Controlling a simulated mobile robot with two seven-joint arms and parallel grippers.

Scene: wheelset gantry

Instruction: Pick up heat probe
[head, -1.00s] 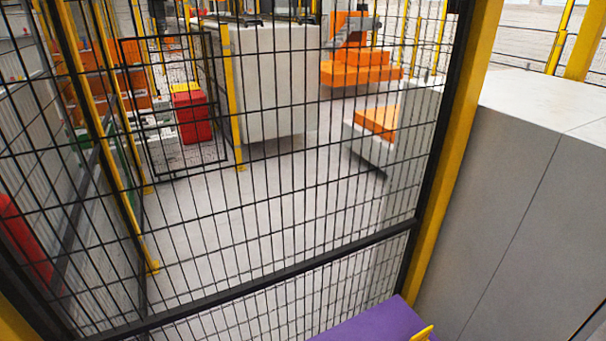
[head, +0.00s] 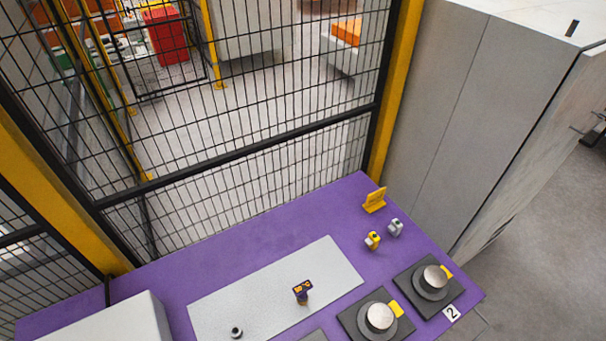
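No item is labelled as the heat probe. A small dark handheld device with orange marks on its top (head: 302,291) stands on the light grey mat (head: 260,292) and may be the probe. A small yellow-and-dark item (head: 373,240) and a small grey-white item (head: 395,228) stand close together on the purple tabletop (head: 225,259), right of the mat. A small round dark-and-grey piece (head: 236,332) is at the mat's front left. Neither of my grippers shows in the head view.
Two round metal-topped units on dark bases (head: 380,317) (head: 435,277) sit at the table's right, near a "2" label (head: 452,313). A yellow stand (head: 375,200) is at the back corner. Mesh fence (head: 250,130) and a grey cabinet (head: 450,100) bound the table. A pale box (head: 130,318) stands front left.

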